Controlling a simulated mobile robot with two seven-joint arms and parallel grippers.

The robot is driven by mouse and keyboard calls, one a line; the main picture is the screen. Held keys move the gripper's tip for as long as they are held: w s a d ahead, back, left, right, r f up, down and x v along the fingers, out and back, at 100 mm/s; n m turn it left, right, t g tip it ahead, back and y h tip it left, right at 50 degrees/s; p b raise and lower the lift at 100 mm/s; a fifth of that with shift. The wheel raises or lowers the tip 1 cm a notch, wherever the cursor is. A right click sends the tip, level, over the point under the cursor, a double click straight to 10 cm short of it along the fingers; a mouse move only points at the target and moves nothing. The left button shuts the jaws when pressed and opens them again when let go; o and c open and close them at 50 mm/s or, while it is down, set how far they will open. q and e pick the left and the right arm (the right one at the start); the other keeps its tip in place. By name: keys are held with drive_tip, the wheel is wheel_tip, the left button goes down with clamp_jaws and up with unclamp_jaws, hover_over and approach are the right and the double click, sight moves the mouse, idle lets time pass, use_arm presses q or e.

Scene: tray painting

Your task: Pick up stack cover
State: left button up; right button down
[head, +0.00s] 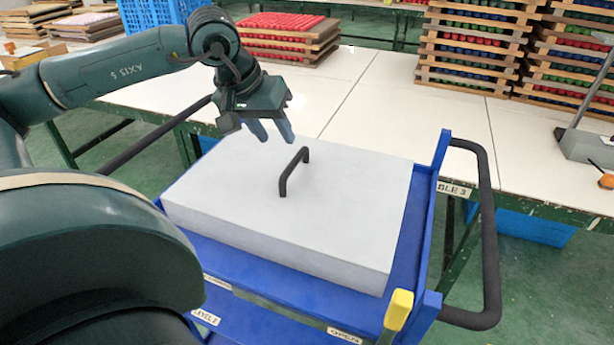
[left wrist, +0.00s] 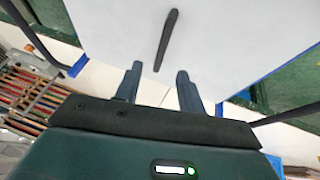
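The stack cover (head: 235,205) is a large flat white block with a black bar handle (head: 293,171) standing up from its top. It lies on a blue cart (head: 265,300). My left gripper (head: 272,137) is above the far left part of the cover, beyond the handle, with its two fingers apart and nothing between them. In the left wrist view the open fingers (left wrist: 158,85) point toward the cover (left wrist: 225,35), and the handle (left wrist: 166,40) shows ahead of them, apart from both. My right gripper is in neither view.
The cart has a dark push handle (head: 490,240) on its right and a yellow-topped post (head: 398,308) at its front. A long white table (head: 390,95) stands behind it. Stacked trays of red pieces (head: 285,38) and more tray stacks (head: 475,45) stand on the table.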

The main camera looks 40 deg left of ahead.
sight(291, 164)
use_arm(q)
drive_tip(key=x, duration=0.6)
drive_tip(key=shift+f, duration=0.15)
drive_tip(key=shift+p+x, duration=0.75)
drive_tip(key=shift+x, duration=1.85)
drive_tip(key=shift+s+a, duration=0.1)
drive_tip(key=shift+a, duration=0.1)
drive_tip(key=shift+c, duration=0.6)
clamp_jaws()
